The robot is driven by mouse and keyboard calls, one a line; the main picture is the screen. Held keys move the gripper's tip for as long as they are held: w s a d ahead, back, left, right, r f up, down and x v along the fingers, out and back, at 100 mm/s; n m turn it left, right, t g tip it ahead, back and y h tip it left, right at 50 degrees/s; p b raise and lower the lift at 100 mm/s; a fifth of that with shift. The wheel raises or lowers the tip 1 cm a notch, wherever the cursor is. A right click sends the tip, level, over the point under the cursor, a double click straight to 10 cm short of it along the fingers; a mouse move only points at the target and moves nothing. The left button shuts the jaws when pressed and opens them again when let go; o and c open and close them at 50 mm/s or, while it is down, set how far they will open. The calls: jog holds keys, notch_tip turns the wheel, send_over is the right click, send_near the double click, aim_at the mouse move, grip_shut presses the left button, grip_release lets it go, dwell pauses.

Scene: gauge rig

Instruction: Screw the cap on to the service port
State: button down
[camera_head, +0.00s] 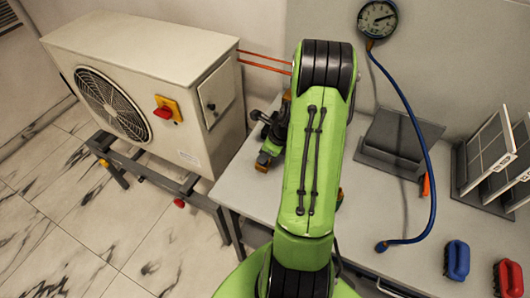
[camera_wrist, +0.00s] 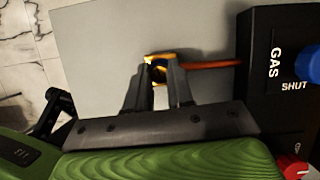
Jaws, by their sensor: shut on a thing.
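In the wrist view my gripper (camera_wrist: 160,78) has its two dark fingers closed around a small brass-yellow piece with a dark round middle (camera_wrist: 158,69), which looks like the cap. The fingers cover its sides. I cannot tell whether it touches the service port, and no port thread shows clearly. A copper-orange pipe (camera_wrist: 212,65) runs from beside the held piece to a black block (camera_wrist: 262,90) marked GAS and SHUT. In the head view my green arm hides most of the work area, and the held piece cannot be made out.
The block has a blue knob (camera_wrist: 308,92) and a red knob (camera_wrist: 292,166). The outdoor unit (camera_head: 150,75) stands left of the grey table (camera_head: 250,180). A gauge (camera_head: 377,19) with a blue hose (camera_head: 425,150), grey stands, a blue brush-like item (camera_head: 457,260) and a red one (camera_head: 508,278) are right.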

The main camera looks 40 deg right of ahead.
jog(key=shift+d, duration=0.1)
jog(key=m+h, duration=0.2)
jog(key=m, duration=0.2)
jog(key=shift+m, duration=0.4)
jog(key=shift+r, duration=0.1)
jog(key=shift+d, duration=0.1)
jog(key=shift+m, duration=0.4)
jog(key=m+h, duration=0.1)
jog(key=m, duration=0.3)
jog(key=shift+w+h, duration=0.15)
jog(key=shift+h, duration=0.25)
jog(key=shift+m, duration=0.4)
jog(key=c, duration=1.2)
grip_release()
jog(key=shift+d, duration=0.15)
